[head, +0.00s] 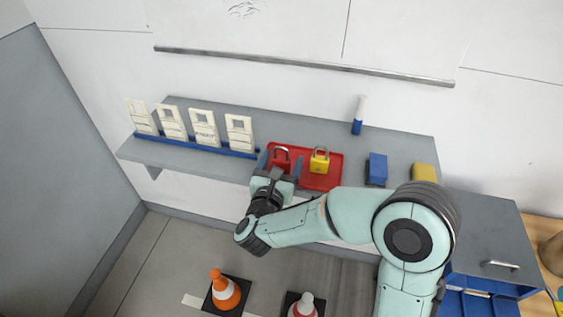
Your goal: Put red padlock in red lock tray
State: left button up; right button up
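The red padlock (281,157) with a grey shackle is at the left end of the red lock tray (318,182), which lies on the grey shelf. Its lower part is hidden by my gripper, so I cannot tell if it rests on the tray floor. A yellow padlock (319,163) stands upright in the tray, to the right of the red one. My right gripper (280,162) reaches in from the front. Its fingers are spread on either side of the red padlock, seemingly with gaps. My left gripper is not in view.
Several white tag-like cards (204,129) stand in a blue rack (190,145) on the left of the shelf. A white-and-blue bottle (358,116), a blue block (377,167) and a yellow block (424,173) are to the right. An orange cone (225,291) stands on the floor.

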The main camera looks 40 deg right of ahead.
jog(key=shift+r, duration=0.1)
jog(key=shift+s+a, duration=0.2)
jog(key=shift+a, duration=0.15)
jog(key=b+v, duration=0.2)
jog(key=v, duration=0.9)
jog(key=shift+s+a, duration=0.1)
